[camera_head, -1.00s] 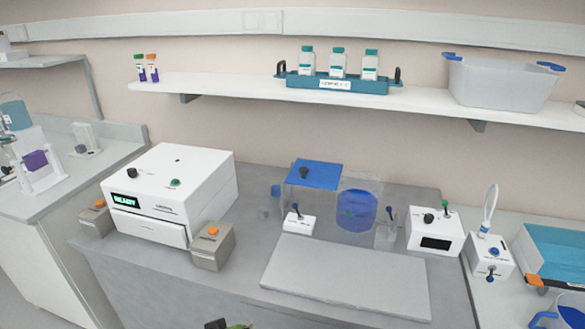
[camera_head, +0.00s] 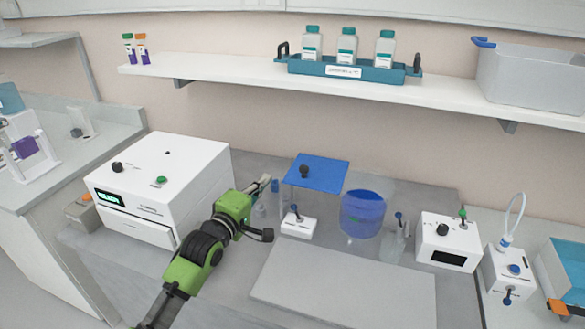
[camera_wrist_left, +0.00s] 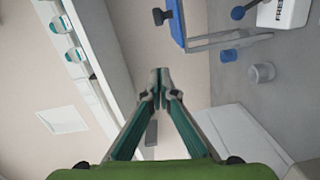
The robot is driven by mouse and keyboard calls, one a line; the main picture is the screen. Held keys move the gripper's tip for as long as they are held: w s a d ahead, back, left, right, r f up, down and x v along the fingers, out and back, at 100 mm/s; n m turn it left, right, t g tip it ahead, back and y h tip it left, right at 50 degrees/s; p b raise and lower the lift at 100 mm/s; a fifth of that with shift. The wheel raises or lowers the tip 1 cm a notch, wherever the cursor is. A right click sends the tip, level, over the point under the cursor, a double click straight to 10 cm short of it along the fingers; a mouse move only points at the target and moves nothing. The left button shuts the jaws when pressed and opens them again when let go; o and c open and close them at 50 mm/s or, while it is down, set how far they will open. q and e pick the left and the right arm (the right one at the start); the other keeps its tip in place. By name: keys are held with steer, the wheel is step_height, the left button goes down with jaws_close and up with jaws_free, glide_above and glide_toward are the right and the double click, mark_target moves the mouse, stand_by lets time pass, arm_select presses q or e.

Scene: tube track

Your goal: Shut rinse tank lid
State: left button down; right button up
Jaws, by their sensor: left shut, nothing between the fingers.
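A flat blue lid (camera_head: 325,168) with a black knob (camera_head: 304,172) sits over a clear-walled tank behind the middle of the bench. I cannot tell whether it is fully closed. Right of it stands a clear round vessel with blue inside (camera_head: 362,210). In the left wrist view the lid (camera_wrist_left: 178,22) shows edge-on at the top, its knob (camera_wrist_left: 162,15) pointing left. My left gripper (camera_head: 268,181) is shut and empty, just left of the lid and apart from it. Its fingertips (camera_wrist_left: 160,72) meet in the left wrist view. My right gripper is not in view.
A white instrument (camera_head: 165,180) stands left of my left arm. A small white switch box (camera_head: 297,226) sits before the tank. Small cups (camera_head: 260,212) stand beside the tank. A pale flat board (camera_head: 345,285) lies clear in front. A shelf (camera_head: 240,80) with bottles runs above.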

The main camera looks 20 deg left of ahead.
mark_target(290, 181)
arm_select(q)
steer(key=w+d+p, duration=0.1)
steer(key=w, duration=0.1)
steer(key=w+d+p, duration=0.1)
steer(key=w, duration=0.2)
steer(key=w+d+p, duration=0.1)
steer(key=w+d, duration=0.1)
steer(key=w, duration=0.1)
steer(key=shift+d+f, duration=0.1)
steer(key=shift+f, duration=0.15)
steer(key=shift+d+f, duration=0.1)
steer(key=shift+d, duration=0.3)
steer(key=shift+f, duration=0.1)
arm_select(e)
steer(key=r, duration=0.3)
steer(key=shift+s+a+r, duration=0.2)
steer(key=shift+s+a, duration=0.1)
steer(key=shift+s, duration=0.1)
arm_select(q)
steer(key=shift+a, duration=0.1)
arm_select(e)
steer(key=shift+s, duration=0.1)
